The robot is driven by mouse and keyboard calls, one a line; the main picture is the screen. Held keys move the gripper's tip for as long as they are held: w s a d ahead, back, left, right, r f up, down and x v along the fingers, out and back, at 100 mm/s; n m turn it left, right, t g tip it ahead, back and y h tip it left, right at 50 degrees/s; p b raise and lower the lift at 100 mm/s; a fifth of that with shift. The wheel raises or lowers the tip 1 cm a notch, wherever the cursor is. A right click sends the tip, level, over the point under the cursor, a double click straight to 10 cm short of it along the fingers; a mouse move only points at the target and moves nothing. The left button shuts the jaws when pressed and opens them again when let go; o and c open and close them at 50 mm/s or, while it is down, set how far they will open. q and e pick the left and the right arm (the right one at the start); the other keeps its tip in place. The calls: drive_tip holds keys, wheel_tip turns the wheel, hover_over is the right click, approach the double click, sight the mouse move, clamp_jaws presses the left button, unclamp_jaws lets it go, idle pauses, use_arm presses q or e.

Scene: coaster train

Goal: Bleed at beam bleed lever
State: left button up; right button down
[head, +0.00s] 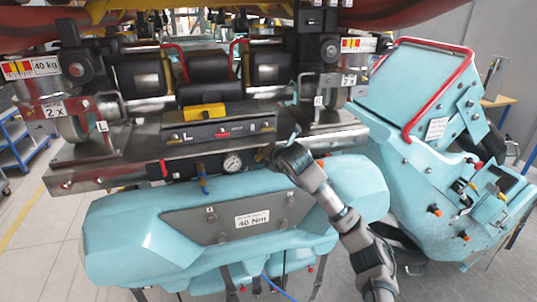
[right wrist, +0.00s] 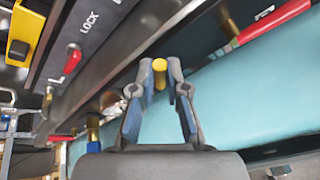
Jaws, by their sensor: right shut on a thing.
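My right gripper (head: 272,152) is at the front of the steel beam (head: 85,175), just right of the round gauge. In the right wrist view my right gripper (right wrist: 160,76) has its fingertips closed around a small yellow-tipped lever (right wrist: 159,66) under the beam edge. I take this as the bleed lever, though no label for it is readable. In the head view my gripper and arm hide it. My left gripper is in neither view.
A pressure gauge (head: 232,162), a blue-handled valve (head: 203,184) and a red handle (head: 163,168) sit left of the gripper. A red lever (right wrist: 272,22) is close by on the other side. The turquoise panel (head: 110,235) lies below; a turquoise seat (head: 425,85) stands right.

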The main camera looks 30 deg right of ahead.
drive_tip(key=shift+w+a+f+n+g+h+b, duration=0.1)
drive_tip(key=shift+a+n+g+h+b, duration=0.1)
drive_tip(key=shift+a+n+h, duration=0.3)
drive_tip(key=shift+w+a+f+n+g+h+b, duration=0.1)
drive_tip(key=shift+a+n+g+h, duration=0.15)
drive_tip(key=shift+n+h, duration=0.35)
drive_tip(key=shift+a+n+h+b, duration=0.35)
drive_tip(key=shift+n+h, duration=0.1)
drive_tip(key=shift+n, duration=0.25)
drive_tip(key=shift+a+n+h+b, duration=0.2)
drive_tip(key=shift+n+h+b, duration=0.2)
drive_tip(key=shift+n, duration=0.3)
drive_tip(key=shift+w, duration=0.1)
drive_tip(key=c, duration=1.3)
unclamp_jaws()
drive_tip(key=shift+r, duration=0.1)
drive_tip(key=shift+o, duration=0.6)
drive_tip(key=shift+r, duration=0.15)
drive_tip(key=shift+s+a+r, duration=0.1)
drive_tip(key=shift+s+r, duration=0.1)
drive_tip(key=shift+s, duration=0.05)
drive_tip(key=v, duration=1.1)
drive_tip(key=shift+f, duration=0.15)
